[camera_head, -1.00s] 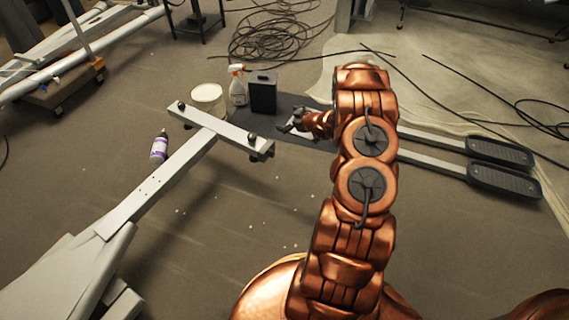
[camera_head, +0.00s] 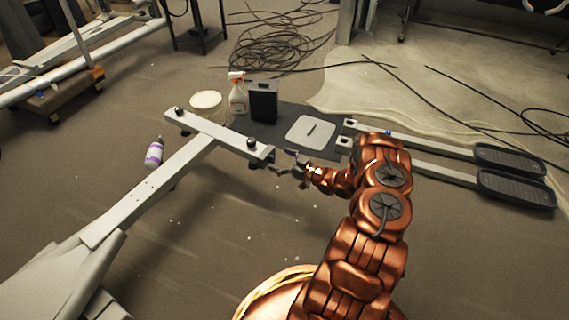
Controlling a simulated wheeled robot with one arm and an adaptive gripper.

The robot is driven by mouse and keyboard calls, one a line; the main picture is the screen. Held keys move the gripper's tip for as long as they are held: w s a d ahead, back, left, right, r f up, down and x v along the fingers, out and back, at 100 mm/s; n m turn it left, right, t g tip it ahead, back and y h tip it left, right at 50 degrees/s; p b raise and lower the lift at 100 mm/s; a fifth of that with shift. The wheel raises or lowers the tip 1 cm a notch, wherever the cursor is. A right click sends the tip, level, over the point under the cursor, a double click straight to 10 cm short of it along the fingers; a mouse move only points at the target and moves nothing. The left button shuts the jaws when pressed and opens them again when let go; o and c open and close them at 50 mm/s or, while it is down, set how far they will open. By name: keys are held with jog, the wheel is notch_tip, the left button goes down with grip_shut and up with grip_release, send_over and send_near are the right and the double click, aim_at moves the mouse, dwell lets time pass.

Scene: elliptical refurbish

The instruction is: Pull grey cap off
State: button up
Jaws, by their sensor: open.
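A pale grey frame with a crossbar (camera_head: 215,130) lies at the left and middle. Dark round knobs sit on top near both ends of the crossbar. The right end of the crossbar (camera_head: 268,152) looks darker, and this may be the grey cap; it is too small to tell its shape. My gripper (camera_head: 281,161) is open just right of that end, with its fingers pointing left towards it. I cannot tell whether the fingers touch the end. Nothing shows between them.
A dark mat behind the crossbar bears a white pad (camera_head: 312,131), a black box (camera_head: 263,101) and a spray bottle (camera_head: 237,95). Two pedal arms (camera_head: 430,150) lie right. Cables are coiled behind.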

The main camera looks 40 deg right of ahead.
aim_at(269, 155)
jog(key=shift+b+x, duration=0.6)
jog(key=shift+x, duration=1.95)
jog(key=c, duration=1.5)
jog(key=shift+c, duration=0.2)
jog(key=shift+s, duration=0.1)
jog(key=b+v, duration=0.3)
jog(key=v, duration=0.5)
